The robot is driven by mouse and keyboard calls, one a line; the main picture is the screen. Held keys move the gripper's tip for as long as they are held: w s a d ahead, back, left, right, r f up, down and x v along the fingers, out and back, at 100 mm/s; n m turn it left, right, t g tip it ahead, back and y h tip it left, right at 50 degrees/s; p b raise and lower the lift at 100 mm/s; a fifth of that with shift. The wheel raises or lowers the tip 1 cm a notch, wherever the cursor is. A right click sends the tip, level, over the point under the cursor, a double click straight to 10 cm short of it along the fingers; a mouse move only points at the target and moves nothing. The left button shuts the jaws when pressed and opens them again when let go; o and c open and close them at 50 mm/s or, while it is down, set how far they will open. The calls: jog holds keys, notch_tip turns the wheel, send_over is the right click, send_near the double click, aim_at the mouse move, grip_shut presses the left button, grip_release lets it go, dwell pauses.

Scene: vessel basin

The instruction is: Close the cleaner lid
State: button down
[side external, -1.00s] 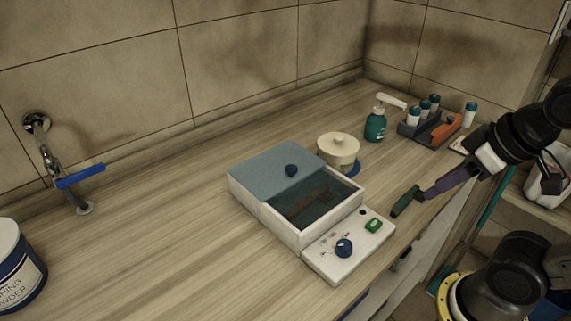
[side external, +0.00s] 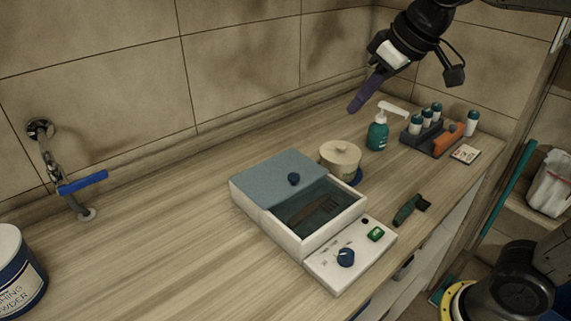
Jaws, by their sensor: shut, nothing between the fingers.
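The cleaner (side external: 291,244) is a white box on the wooden counter, with a control panel at its front right. Its blue-grey lid (side external: 268,172) covers the back left part, and the front right part of the basin is uncovered. A dark knob (side external: 293,179) sits on the lid near its right edge. A dark fork-like item (side external: 318,210) lies inside the basin. My gripper (side external: 354,108) is shut and empty, in the air above and behind the cleaner, left of the soap bottle.
A green soap bottle (side external: 377,133) and a rack (side external: 432,136) of small bottles stand further right. A green-handled brush (side external: 408,210) lies right of the panel.

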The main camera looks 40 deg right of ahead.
jog(key=w+a+f+n+g, duration=0.1)
jog(key=w+a+f, duration=0.1)
jog(key=w, duration=0.3)
jog(key=w+a+f, duration=0.1)
jog(key=w+a, duration=0.2)
jog(key=w, duration=0.2)
jog(key=g, duration=0.1)
send_over(280, 179)
notch_tip(280, 179, down, 6)
jog(key=x, duration=0.8)
jog(key=shift+f, duration=0.4)
jog(key=s, duration=0.2)
jog(key=shift+s+d+r, duration=0.25)
jog(key=shift+s+d, duration=0.2)
jog(key=shift+s, duration=0.55)
jog(key=s, duration=1.1)
jog(key=shift+s, duration=0.4)
jog(key=shift+w, duration=0.1)
